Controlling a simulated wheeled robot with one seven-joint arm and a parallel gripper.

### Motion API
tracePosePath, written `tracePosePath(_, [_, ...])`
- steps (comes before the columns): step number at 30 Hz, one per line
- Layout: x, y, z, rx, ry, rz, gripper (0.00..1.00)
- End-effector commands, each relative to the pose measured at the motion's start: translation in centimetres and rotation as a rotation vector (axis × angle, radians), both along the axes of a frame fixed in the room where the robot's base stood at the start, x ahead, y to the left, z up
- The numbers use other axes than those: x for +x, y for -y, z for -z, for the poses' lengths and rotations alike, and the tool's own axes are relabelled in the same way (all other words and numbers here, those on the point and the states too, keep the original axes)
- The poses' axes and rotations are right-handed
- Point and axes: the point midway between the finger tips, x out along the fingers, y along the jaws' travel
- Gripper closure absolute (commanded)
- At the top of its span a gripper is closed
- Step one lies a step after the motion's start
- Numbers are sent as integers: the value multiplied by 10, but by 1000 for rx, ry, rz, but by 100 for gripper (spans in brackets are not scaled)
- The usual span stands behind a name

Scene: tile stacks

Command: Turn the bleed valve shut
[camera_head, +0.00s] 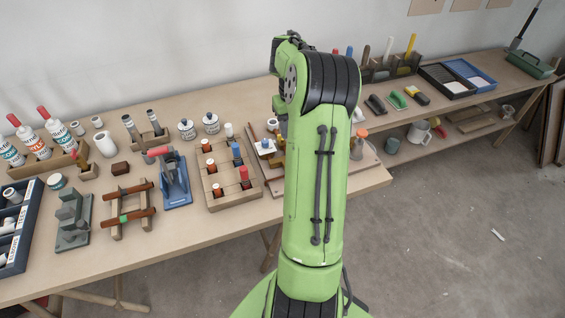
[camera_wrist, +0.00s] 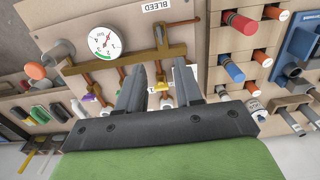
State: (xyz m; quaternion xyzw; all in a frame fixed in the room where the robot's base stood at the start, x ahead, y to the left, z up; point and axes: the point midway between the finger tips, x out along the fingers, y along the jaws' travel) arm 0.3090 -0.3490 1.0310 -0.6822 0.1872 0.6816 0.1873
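The wrist view shows a brass pipe manifold (camera_wrist: 120,58) on a wooden board, with a round white gauge (camera_wrist: 107,42). A white label reading BLEED (camera_wrist: 157,6), upside down, lies beside the pipe. A small yellow part (camera_wrist: 160,77) on a copper branch lies in line with the label and shows between my fingers; I cannot tell whether it is the bleed valve's handle or how it is turned. My gripper (camera_wrist: 160,66) is open, its two dark fingers apart on either side of that branch. Contact is not visible. My arm hides the gripper in the head view.
An orange knob (camera_wrist: 35,70) stands on the board, and a purple part (camera_wrist: 89,97) is on another branch. A wooden rack with coloured cylinders (camera_head: 229,194) stands left of my arm, beside a blue-based clamp (camera_head: 176,184). The bench's front strip is clear.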

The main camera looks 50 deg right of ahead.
Motion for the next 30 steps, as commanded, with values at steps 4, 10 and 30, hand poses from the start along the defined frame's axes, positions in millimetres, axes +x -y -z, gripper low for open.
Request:
tracePosePath(4, [-1,-1,42,5,-3,1,65])
tracePosePath(10, [-1,-1,93,5,-3,1,65])
tracePosePath(30, [0,-1,136,-1,-1,0,82])
